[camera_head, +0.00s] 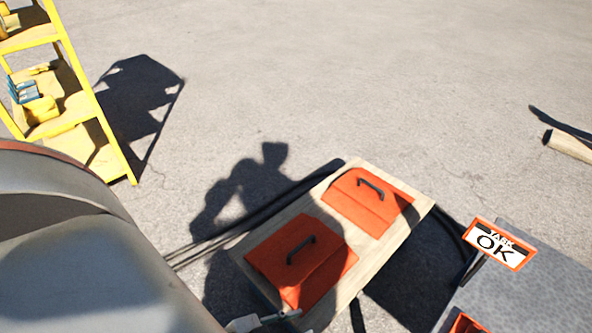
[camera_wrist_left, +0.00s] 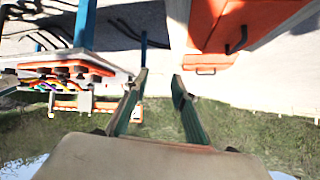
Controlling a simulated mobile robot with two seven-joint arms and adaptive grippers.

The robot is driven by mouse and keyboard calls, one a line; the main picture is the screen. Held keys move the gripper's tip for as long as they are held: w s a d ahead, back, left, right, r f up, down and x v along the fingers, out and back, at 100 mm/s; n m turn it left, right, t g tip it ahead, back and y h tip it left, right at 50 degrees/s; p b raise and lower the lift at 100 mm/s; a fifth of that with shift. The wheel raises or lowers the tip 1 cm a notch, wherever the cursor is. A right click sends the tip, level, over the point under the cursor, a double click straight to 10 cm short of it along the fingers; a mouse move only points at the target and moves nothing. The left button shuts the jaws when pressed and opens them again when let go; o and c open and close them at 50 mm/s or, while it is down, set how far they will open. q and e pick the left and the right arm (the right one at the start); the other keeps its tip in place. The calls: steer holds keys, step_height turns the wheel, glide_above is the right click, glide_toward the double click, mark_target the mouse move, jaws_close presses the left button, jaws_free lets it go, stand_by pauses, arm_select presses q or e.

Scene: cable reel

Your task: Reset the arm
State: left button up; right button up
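My left gripper (camera_wrist_left: 160,100) shows in the left wrist view with its two green-edged fingers apart and nothing between them. It points over open pale ground, with grass nearer the palm in the picture. My right gripper is in neither view. A large grey rounded shape (camera_head: 80,250) fills the lower left of the head view, and I cannot tell what it is.
A wooden board (camera_head: 262,243) carries two orange lids with dark handles, the near one (camera_head: 300,265) and the far one (camera_head: 368,200). A yellow shelf rack (camera_head: 95,125) stands upper left. Open pavement lies beyond.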

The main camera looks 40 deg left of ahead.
arm_select(q)
steer(key=shift+n, duration=0.4)
steer(key=shift+s+r+p, duration=0.2)
steer(key=shift+r+p, duration=0.7)
steer(key=shift+p, duration=1.1)
steer(key=shift+s+r+p, duration=0.25)
steer(key=shift+r+p, duration=0.65)
steer(key=shift+p, duration=1.1)
steer(key=shift+s+r+p, duration=0.2)
steer(key=shift+r+p, duration=0.7)
steer(key=shift+p, duration=1.1)
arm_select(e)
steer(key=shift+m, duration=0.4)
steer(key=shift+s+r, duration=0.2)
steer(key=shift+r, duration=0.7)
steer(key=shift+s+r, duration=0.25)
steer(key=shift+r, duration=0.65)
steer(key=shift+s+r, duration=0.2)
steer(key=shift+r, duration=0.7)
